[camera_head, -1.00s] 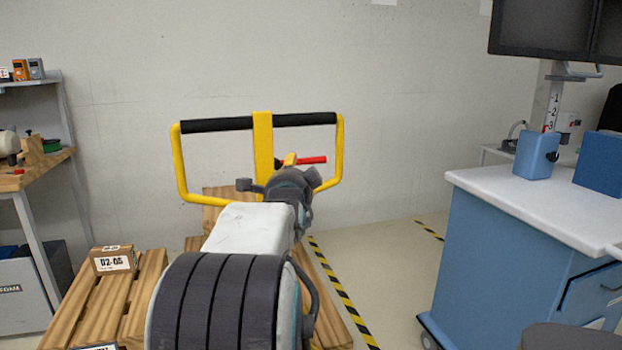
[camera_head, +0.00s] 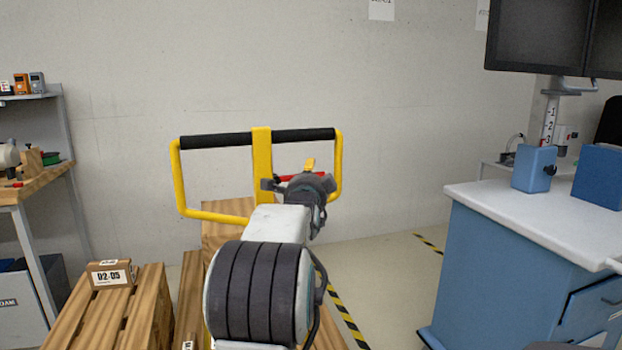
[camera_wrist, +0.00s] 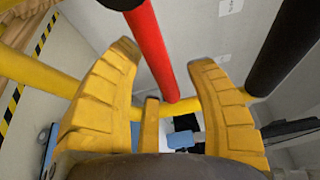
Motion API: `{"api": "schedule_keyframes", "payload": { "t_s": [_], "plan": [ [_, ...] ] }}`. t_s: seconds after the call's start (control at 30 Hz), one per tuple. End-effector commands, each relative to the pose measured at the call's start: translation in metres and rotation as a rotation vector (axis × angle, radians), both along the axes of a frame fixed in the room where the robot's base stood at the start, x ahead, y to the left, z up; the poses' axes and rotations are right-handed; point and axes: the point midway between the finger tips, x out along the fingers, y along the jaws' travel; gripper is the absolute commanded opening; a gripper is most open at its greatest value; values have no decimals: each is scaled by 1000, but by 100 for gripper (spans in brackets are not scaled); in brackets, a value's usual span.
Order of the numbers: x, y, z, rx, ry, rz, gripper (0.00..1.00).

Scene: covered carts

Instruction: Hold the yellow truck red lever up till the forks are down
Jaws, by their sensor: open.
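The yellow truck's handle (camera_head: 262,165) is a yellow loop with a centre post and two black grips, in front of the wall. Its red lever (camera_head: 288,177) shows partly behind my gripper (camera_head: 309,168), right of the post. In the wrist view the red lever (camera_wrist: 150,45) runs down between the two yellow fingers of my gripper (camera_wrist: 167,58). The fingers are open, with a gap on both sides of the lever. I cannot tell whether they touch it elsewhere. The forks are not visible.
Wooden pallets (camera_head: 95,310) with a small labelled carton (camera_head: 110,274) stand at the left front. A blue cart (camera_head: 490,265) with a white top stands at the right. A workbench (camera_head: 40,185) is at the far left. Floor is free between handle and cart.

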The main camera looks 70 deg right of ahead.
Motion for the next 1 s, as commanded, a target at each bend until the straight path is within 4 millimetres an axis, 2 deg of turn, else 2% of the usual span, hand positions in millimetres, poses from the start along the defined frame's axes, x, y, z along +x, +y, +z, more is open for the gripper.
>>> {"api": "schedule_keyframes", "payload": {
  "t_s": [0.27, 0.3, 0.9, 1.0],
  "plan": [
    [0, -1, 0, 0, 0, 0, 50],
    [0, -1, 0, 0, 0, 0, 53],
    [0, -1, 0, 0, 0, 0, 0],
    [0, -1, 0, 0, 0, 0, 0]
  ]
}}
